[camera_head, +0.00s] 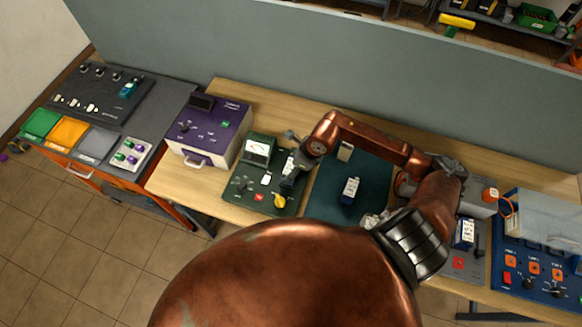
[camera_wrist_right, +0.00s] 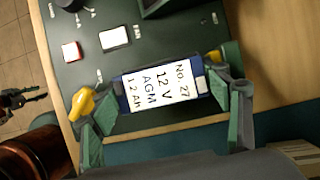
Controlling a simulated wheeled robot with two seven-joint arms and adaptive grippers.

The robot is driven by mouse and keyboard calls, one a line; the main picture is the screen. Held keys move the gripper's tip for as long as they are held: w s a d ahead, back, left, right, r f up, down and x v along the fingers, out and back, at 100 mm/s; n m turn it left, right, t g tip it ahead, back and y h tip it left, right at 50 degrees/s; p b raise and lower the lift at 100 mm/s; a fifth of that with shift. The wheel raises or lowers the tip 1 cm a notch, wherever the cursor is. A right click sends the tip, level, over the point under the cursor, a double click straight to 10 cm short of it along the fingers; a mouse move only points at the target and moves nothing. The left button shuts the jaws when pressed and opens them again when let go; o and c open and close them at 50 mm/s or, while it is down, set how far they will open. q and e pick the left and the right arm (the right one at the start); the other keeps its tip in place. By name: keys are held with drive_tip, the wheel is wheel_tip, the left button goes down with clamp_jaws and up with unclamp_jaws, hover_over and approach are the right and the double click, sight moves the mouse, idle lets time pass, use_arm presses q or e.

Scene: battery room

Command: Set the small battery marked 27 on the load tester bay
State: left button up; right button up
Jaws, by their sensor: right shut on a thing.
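The small battery marked No. 27 (camera_wrist_right: 160,86), blue with a white label, is between the green fingers of my right gripper (camera_wrist_right: 165,130), which is shut on it. In the head view my right gripper (camera_head: 290,170) is over the right part of the dark green load tester (camera_head: 234,191). The tester has a gauge, a red button and a yellow knob. In the wrist view the tester panel (camera_wrist_right: 97,68) lies under the battery. Whether the battery touches the bay is not clear. A dark part at the wrist view's left edge looks like my left gripper (camera_wrist_right: 20,98); its jaws are unclear.
A purple instrument (camera_head: 205,128) stands left of the tester. Right of it is a dark teal mat (camera_head: 325,195) with another white-labelled battery (camera_head: 350,190) and a small beige block (camera_head: 345,151). A further battery (camera_head: 465,233) stands at a grey unit on the right.

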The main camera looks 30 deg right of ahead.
drive_tip(key=shift+f+b, duration=0.45)
drive_tip(key=shift+f, duration=0.05)
drive_tip(key=o, duration=1.4)
drive_tip(key=shift+o, duration=0.2)
drive_tip(key=p+v, duration=0.6)
drive_tip(key=v, duration=0.5)
drive_tip(key=shift+d, duration=0.15)
